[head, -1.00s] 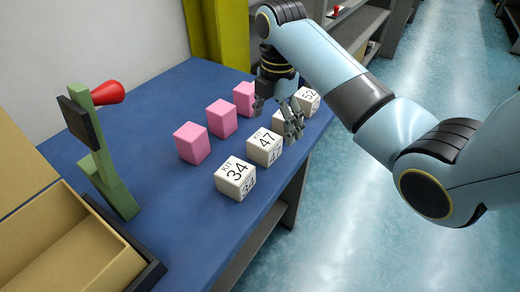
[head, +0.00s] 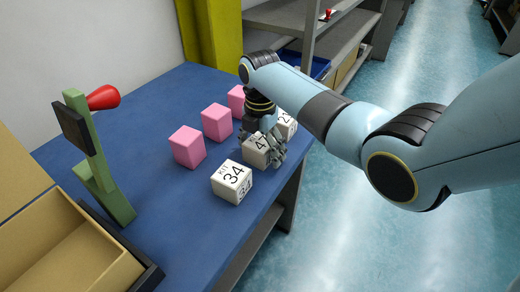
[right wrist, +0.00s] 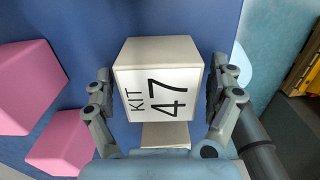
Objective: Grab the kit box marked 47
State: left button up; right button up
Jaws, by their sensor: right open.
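The kit box marked 47 (head: 254,152) is a white cube on the blue table, behind the box marked 34 (head: 232,181). In the right wrist view the 47 box (right wrist: 158,85) sits between the two fingers, its label facing the camera. My right gripper (head: 266,150) is open around the box, partly hiding it in the head view. In the right wrist view a gap shows beside the right finger of the gripper (right wrist: 160,95); contact on the left side is hard to tell. My left gripper is not in view.
Several pink blocks (head: 187,147) stand in a row left of the white boxes. Another white box (head: 286,124) is behind the gripper. A green stand with a red knob (head: 104,97) and an open cardboard box (head: 75,262) are at the left.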

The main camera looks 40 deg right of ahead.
jog(key=shift+f, duration=0.15)
jog(key=c, duration=1.5)
